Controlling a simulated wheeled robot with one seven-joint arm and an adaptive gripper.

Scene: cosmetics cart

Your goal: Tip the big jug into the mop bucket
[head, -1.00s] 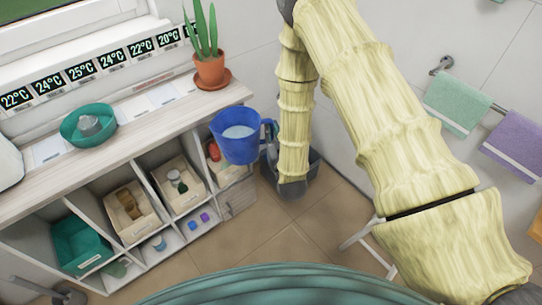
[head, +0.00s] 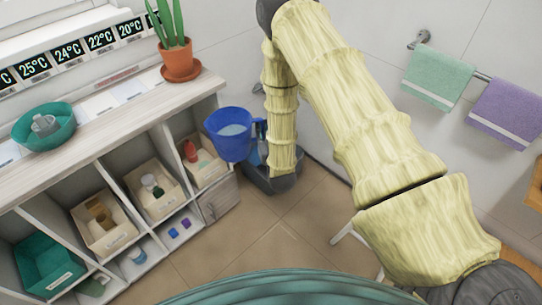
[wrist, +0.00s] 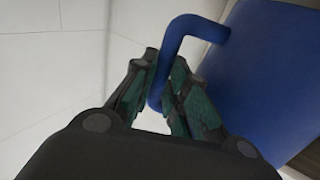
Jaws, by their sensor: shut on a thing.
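My gripper (wrist: 165,88) is shut on the jug's blue handle in the wrist view, where the jug's wall (wrist: 265,75) fills the right side. In the head view my arm hides most of the gripper. The mop bucket (head: 262,182) is dark grey and stands on the floor by the wall, below and right of the jug. My arm and the jug partly cover it.
The shelf unit (head: 105,122) stands at left, with bins in its compartments. On its top are a potted plant (head: 178,58) and a teal bowl (head: 44,125). Towels (head: 440,78) hang on the right wall. The tiled floor (head: 275,235) in front of the bucket is clear.

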